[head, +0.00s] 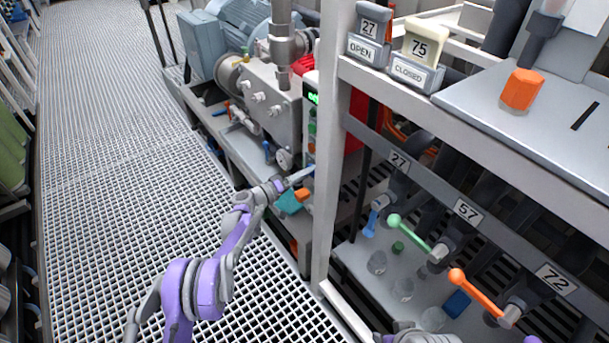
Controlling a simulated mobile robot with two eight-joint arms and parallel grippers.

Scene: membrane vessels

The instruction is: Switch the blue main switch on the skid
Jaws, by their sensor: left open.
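My left gripper (294,181) is open at the skid's front, its fingers pointing right toward the lower part of a narrow control panel (311,122). The panel has a green-lit display and small buttons, and a red side shows behind the post. I cannot clearly make out a blue main switch on it; the panel's lower end is partly hidden by the gripper and the post. A small blue handle (267,148) stands on the skid, up and left of the gripper. No held object shows in the fingers.
A white upright post (331,150) stands just right of the gripper. Right of it, a rack carries blue, green (408,233) and orange (474,292) valve levers. Teal and orange items (289,204) lie below the gripper. The grated walkway (110,150) on the left is clear.

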